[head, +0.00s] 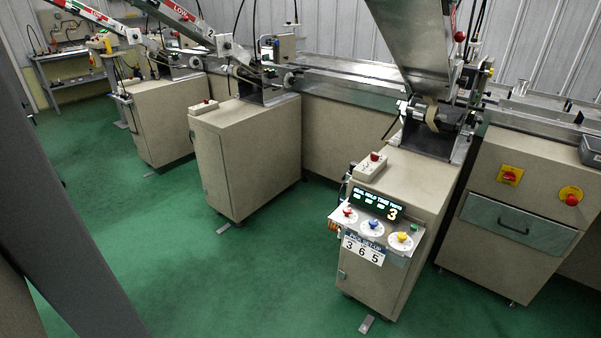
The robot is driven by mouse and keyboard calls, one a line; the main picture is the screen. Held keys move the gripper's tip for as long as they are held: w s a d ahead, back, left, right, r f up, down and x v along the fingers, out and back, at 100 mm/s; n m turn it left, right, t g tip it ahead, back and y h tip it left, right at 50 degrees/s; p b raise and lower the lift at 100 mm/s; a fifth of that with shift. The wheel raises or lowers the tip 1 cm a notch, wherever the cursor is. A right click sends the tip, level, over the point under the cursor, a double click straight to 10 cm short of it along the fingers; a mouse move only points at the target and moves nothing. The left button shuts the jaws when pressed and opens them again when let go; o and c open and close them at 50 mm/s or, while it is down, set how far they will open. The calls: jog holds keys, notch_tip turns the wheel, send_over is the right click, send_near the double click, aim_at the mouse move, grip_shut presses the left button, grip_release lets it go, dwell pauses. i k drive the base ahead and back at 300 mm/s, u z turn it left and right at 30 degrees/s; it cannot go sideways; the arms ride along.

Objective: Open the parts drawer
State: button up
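A wide grey metal drawer front (518,225) with a dark bar handle (513,228) is set in the beige cabinet (490,262) at the right. It looks shut, flush with the cabinet face. No label on it is readable, so I cannot tell for certain that it is the parts drawer. My gripper is not in view. Dark grey structures, perhaps my own links, cross the left side of the picture, far from the drawer.
A control cabinet (379,283) with dials and a "365" sign stands left of the drawer and juts forward. Red buttons on yellow plates (510,174) (571,195) sit above the drawer. A grey bin (591,152) rests on top at right. Green floor (250,280) is clear in front.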

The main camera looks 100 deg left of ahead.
aim_at(552, 238)
jog(key=i, duration=1.3)
jog(key=u, duration=2.75)
jog(key=i, duration=1.7)
jog(key=z, duration=0.65)
jog(key=i, duration=0.25)
jog(key=z, duration=0.15)
